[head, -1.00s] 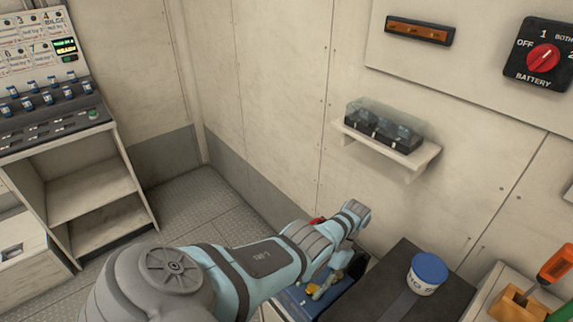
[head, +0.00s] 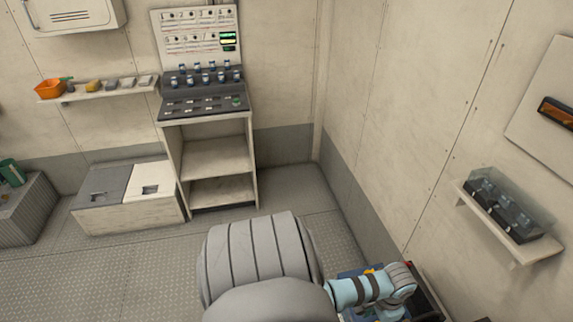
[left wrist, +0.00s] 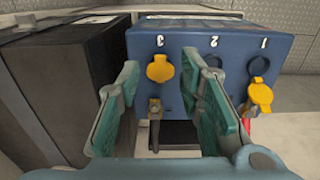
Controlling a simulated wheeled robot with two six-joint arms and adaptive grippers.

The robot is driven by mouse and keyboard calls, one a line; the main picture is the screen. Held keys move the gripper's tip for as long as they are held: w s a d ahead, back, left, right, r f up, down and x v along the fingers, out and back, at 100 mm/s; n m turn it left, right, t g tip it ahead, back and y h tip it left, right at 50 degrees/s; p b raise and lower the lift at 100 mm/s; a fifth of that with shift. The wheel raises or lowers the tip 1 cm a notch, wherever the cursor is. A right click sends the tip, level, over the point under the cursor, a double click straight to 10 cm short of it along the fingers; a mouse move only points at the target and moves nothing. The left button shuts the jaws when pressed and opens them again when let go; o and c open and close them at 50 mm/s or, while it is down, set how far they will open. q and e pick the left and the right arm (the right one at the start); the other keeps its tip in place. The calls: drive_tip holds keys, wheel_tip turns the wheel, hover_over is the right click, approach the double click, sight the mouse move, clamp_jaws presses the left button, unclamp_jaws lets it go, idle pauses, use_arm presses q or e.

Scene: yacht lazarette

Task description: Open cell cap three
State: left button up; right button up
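The blue battery box (left wrist: 205,45) fills the upper middle of the left wrist view, with numbers 3, 2 and 1 upside down. The yellow cap at number three (left wrist: 160,68) sits over its cell opening. The opening at two (left wrist: 211,60) looks dark and uncovered. At one, a yellow cap (left wrist: 260,93) hangs below a dark opening. My left gripper (left wrist: 160,64) is open, its teal fingers either side of cap three with nothing held. In the head view the box (head: 348,273) is partly hidden by my arm. My right gripper is out of view.
A dark box (left wrist: 62,80) stands left of the battery in the wrist view. In the head view, a wall shelf (head: 525,252) holds a clear-covered dark unit. Floor is open at left.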

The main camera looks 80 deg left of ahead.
use_arm(q)
wheel_tip(320, 180, up, 8)
drive_tip(key=s+f+b, duration=0.1)
drive_tip(key=s+f, duration=0.2)
drive_tip(key=f, duration=0.4)
drive_tip(key=s+f+n+b, duration=0.1)
drive_tip(key=s+f, duration=0.2)
drive_tip(key=f, duration=0.4)
drive_tip(key=s+f+b, duration=0.1)
drive_tip(key=s+f, duration=0.2)
drive_tip(key=f, duration=0.4)
drive_tip(key=s+d+f+b, duration=0.1)
drive_tip(key=s+f, duration=0.4)
drive_tip(key=s, duration=0.3)
drive_tip(key=s+d+f+m+t+b, duration=0.1)
drive_tip(key=s+d+f, duration=0.1)
drive_tip(key=s+f, duration=0.4)
drive_tip(key=shift+s+d+f+y+b, duration=0.15)
drive_tip(key=shift+s+f+y+b, duration=0.2)
drive_tip(key=shift+s, duration=0.75)
